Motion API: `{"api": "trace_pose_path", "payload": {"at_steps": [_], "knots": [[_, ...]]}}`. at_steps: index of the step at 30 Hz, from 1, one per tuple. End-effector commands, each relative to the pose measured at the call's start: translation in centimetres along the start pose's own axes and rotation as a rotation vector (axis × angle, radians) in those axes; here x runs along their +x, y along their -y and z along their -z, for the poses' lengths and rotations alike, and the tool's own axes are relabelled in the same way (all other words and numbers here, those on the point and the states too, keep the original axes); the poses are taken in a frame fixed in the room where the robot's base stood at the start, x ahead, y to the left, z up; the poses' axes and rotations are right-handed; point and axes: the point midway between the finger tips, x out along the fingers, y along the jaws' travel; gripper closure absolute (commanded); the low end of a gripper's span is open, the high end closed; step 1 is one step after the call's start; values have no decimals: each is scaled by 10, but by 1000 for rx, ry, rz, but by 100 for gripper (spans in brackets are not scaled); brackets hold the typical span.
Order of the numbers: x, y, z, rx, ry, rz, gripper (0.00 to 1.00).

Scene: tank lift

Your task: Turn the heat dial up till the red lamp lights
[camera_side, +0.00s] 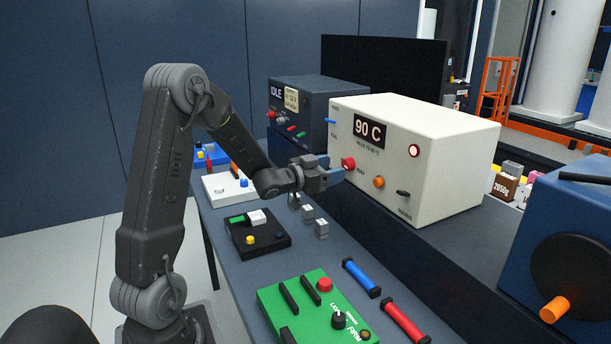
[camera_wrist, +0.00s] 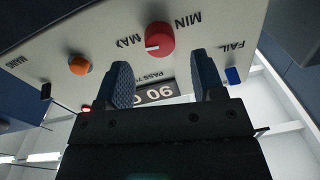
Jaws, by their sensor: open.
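The white heater box (camera_side: 450,170) has a display (camera_side: 369,132) reading 90 C. Its red heat dial (camera_side: 348,163) is on the front face; in the wrist view the dial (camera_wrist: 160,38) has a white mark pointing left, on the side of the upside-down MAX label. The red lamp (camera_side: 414,151) looks bright red, and it glows at the lower left in the wrist view (camera_wrist: 86,109). My gripper (camera_side: 338,172) is open in front of the dial. In the wrist view its fingertips (camera_wrist: 160,60) are apart, on either side just short of the dial, with nothing between them.
An orange knob (camera_side: 379,182) and a black switch (camera_side: 403,193) sit right of the dial; a blue lever (camera_side: 330,121) is to its left. A dark IDLE box (camera_side: 310,110) stands behind. Small grey blocks (camera_side: 321,229) and a green panel (camera_side: 300,310) are on the bench.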

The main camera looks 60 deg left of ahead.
Motion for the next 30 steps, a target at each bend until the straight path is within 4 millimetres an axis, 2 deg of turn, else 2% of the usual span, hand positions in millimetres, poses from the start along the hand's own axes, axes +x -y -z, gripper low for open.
{"api": "trace_pose_path", "payload": {"at_steps": [1, 6, 12, 18, 30], "knots": [[-13, 1, 0, -1, 1, 5, 38], [-52, 2, 0, 1, 0, 6, 38], [-83, 1, 0, 1, 0, 4, 38], [-95, 0, 0, 0, -1, 1, 38], [-92, -3, 3, 13, 17, 11, 38]]}}
